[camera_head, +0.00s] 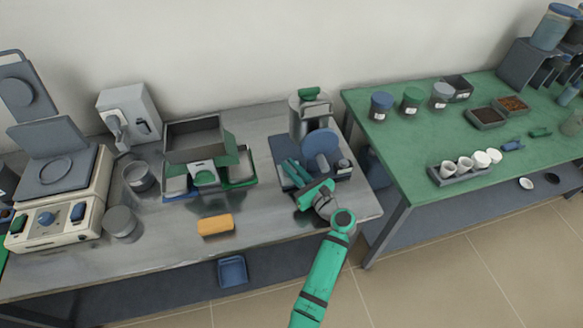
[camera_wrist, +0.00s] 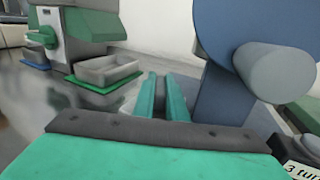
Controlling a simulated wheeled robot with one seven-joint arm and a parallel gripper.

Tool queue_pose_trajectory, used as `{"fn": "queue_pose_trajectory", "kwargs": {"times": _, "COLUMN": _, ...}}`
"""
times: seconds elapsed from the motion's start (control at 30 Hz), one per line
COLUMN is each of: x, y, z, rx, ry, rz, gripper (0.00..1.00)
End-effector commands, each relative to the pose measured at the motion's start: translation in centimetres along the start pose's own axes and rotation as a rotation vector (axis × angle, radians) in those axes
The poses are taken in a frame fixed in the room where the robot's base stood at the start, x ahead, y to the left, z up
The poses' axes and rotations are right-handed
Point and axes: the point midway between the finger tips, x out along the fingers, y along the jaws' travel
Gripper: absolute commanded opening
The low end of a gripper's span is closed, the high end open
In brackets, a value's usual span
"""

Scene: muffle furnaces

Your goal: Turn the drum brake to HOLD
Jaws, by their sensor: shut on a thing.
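The drum unit stands at the right end of the metal table, with a dark blue base (camera_head: 345,171) and an upright blue disc (camera_head: 321,142). In the wrist view the disc (camera_wrist: 218,35) fills the upper right, with a thick round knob (camera_wrist: 272,72) sticking out. My gripper (camera_head: 291,170) reaches in at the left side of the unit, over its base. Its two green fingers (camera_wrist: 163,92) are close together, shut on a part of the drum brake that they mostly hide. No HOLD mark can be read.
A label (camera_wrist: 301,170) starting with "3 tur" is cut off at lower right. Left of the unit are a grey tray (camera_wrist: 108,70) and a grey box-like hopper (camera_head: 193,139). A yellow block (camera_head: 215,225) lies in front. A metal canister (camera_head: 309,113) stands behind.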

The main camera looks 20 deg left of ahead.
Motion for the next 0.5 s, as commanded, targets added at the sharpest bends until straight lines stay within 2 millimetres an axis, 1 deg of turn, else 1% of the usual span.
{"fn": "queue_pose_trajectory", "kwargs": {"times": 0.5, "x": -0.05, "y": 0.05, "z": -0.25, "rx": 0.001, "ry": 0.007, "rz": -0.272, "gripper": 0.00}}
